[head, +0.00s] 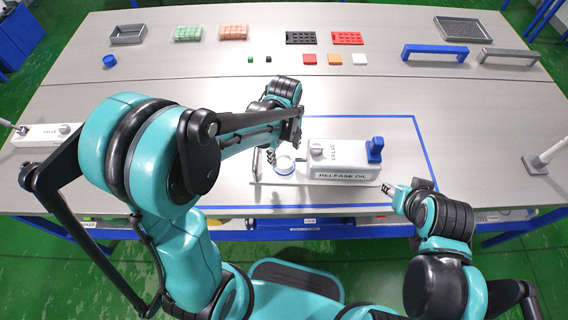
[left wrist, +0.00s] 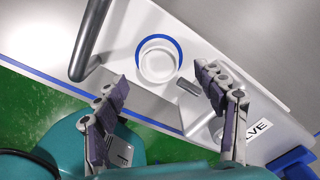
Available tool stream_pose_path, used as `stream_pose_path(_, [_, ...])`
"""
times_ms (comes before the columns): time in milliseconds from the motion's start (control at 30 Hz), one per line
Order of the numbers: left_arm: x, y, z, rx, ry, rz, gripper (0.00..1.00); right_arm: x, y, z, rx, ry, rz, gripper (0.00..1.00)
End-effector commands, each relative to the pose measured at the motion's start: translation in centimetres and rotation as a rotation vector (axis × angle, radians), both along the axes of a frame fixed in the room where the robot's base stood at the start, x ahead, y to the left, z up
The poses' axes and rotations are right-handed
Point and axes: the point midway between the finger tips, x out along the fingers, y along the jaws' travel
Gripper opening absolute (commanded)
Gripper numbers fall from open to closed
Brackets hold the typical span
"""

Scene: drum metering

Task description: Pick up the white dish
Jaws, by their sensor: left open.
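The white dish (head: 285,163) is a small round cup on the metal base plate, left of the valve box, partly hidden by my left gripper in the head view. In the left wrist view the dish (left wrist: 158,62) sits upright within a blue ring. My left gripper (head: 284,143) is open above it. In the left wrist view its fingertips (left wrist: 161,77) are spread, one on each side of the near part of the dish. Contact is not clear. My right gripper (head: 389,190) is near the plate's right front corner; its jaws are too small to read.
The white valve box (head: 350,160) marked RELEASE OIL stands right of the dish; its short metal spout (left wrist: 188,87) points toward the dish. A metal bar handle (left wrist: 88,45) rises left of the dish. Blue tape (head: 420,150) outlines the area. Trays and blocks lie farther back.

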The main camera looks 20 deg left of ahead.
Motion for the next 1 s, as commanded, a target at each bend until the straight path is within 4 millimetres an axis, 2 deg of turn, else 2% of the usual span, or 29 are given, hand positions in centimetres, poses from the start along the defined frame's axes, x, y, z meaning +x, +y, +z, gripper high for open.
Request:
stream_pose_path(233, [-0.2, 0.1, -4.0, -0.001, -0.001, 0.002, 0.71, 0.0, 0.0, -2.2, 0.000, 0.000, 0.000, 0.40])
stream_pose_path(333, [-0.2, 0.1, -4.6, 0.000, -0.001, 0.002, 0.71, 0.0, 0.0, -2.4, 0.000, 0.000, 0.000, 0.40])
stream_pose_path(500, [-0.2, 0.1, -4.5, 0.000, -0.001, 0.002, 0.71, 0.0, 0.0, -2.2, 0.000, 0.000, 0.000, 0.40])
stream_pose_path(533, [-0.2, 0.1, -4.5, 0.000, -0.001, 0.002, 0.68, 0.0, 0.0, -2.2, 0.000, 0.000, 0.000, 0.40])
stream_pose_path(700, [-0.2, 0.1, -4.4, 0.000, -0.001, 0.003, 0.23, 0.0, 0.0, -2.2, 0.000, 0.000, 0.000, 0.40])
stream_pose_path(733, [-0.2, 0.1, -4.4, 0.000, -0.001, 0.003, 0.17, 0.0, 0.0, -2.2, 0.000, 0.000, 0.000, 0.40])
stream_pose_path(1000, [-0.2, 0.1, -4.4, 0.000, -0.001, 0.003, 0.17, 0.0, 0.0, -2.2, 0.000, 0.000, 0.000, 0.40])
